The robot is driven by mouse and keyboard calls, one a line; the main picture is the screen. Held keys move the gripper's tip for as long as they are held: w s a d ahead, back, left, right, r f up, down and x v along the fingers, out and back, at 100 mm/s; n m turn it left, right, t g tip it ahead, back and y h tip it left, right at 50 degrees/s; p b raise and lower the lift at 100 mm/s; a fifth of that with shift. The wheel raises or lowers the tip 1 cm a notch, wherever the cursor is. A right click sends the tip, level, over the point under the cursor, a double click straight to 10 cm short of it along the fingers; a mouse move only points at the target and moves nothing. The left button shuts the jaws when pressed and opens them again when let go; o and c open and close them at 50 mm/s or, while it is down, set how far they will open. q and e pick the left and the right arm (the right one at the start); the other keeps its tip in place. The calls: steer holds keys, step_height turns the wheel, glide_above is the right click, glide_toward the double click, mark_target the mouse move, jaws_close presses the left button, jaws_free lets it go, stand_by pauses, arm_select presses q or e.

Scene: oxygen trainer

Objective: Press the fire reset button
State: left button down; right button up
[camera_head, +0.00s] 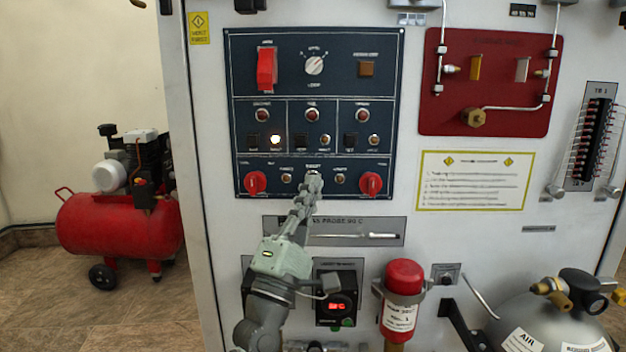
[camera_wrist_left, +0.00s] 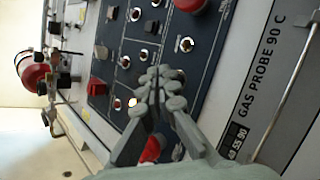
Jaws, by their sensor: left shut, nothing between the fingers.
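A dark blue control panel (camera_head: 385,90) is on the white cabinet front. Its bottom row holds small silver buttons and two red knobs. A label is above the middle of that row, too small to read for certain; the control under it is mostly hidden by my left gripper. My left gripper (camera_head: 314,180) is shut and empty, its fingertips in front of that middle control. I cannot tell whether they touch it. In the left wrist view the shut fingertips (camera_wrist_left: 158,82) are over the panel (camera_wrist_left: 205,50), hiding part of it.
Red knobs (camera_head: 255,182) and (camera_head: 371,184) flank the row. A gas probe strip (camera_head: 375,236) runs below the panel. A red-capped cylinder (camera_head: 404,275) and a grey tank (camera_head: 535,325) stand at lower right. A red compressor (camera_head: 115,225) is on the floor at left.

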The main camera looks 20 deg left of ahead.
arm_select(q)
steer(key=shift+w, duration=0.15)
stand_by(0.4)
steer(key=shift+w+a, duration=0.1)
steer(key=shift+w, duration=0.2)
steer(key=shift+w+a, duration=0.1)
steer(key=shift+w, duration=0.25)
stand_by(0.6)
steer(key=shift+s, duration=0.1)
steer(key=shift+s+d, duration=0.2)
steer(key=shift+s, duration=0.5)
